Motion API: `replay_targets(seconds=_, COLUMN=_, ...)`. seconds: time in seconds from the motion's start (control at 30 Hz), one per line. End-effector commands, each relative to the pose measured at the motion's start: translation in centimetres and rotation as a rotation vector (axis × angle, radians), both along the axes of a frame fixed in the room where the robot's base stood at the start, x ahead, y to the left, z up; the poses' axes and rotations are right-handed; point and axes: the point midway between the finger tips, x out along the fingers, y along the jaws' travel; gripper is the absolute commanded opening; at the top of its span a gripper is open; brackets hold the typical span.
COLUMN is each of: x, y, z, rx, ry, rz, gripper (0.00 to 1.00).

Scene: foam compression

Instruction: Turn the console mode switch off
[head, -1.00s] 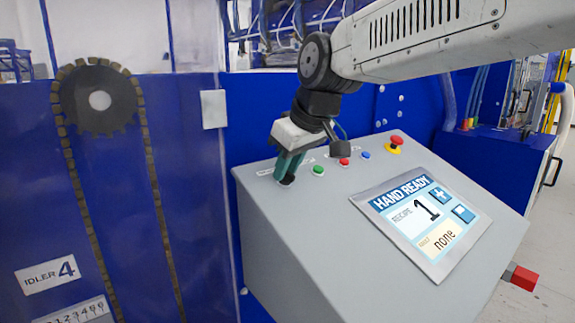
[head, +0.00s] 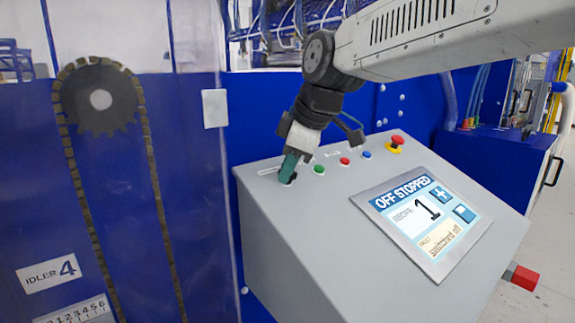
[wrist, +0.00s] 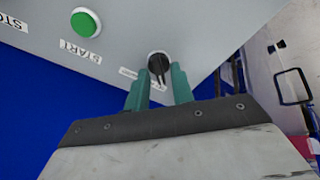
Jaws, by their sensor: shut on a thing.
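The console (head: 290,240) is a grey box with a sloped top. Its black mode switch (wrist: 158,64) shows between the green fingers of my gripper (wrist: 157,82) in the wrist view. In the head view my gripper (head: 287,178) is down on the console's upper left, and its fingers mostly hide the switch. My gripper is shut on the switch knob. The console screen (head: 425,218) reads "OFF STOPPED", recipe 1, with "switched off" in the lower box.
A green button (head: 319,169), a red button (head: 344,161), a blue button (head: 366,155) and a red emergency stop (head: 396,142) line the console's top edge, right of my gripper. A blue panel with a chain sprocket (head: 100,100) stands at the left.

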Motion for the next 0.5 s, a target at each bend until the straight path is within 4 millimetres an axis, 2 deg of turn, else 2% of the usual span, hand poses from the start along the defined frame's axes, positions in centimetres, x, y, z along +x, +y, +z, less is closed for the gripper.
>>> replay_targets(seconds=0.43, x=-0.09, y=0.02, z=-0.02, rx=-0.004, ry=0.0, rz=0.009, gripper=0.01)
replay_targets(seconds=0.47, x=-0.08, y=0.01, z=-0.01, rx=-0.004, ry=0.0, rz=0.009, gripper=0.31)
replay_targets(seconds=0.5, x=-0.08, y=0.01, z=-0.01, rx=-0.004, ry=0.0, rz=0.009, gripper=0.31)
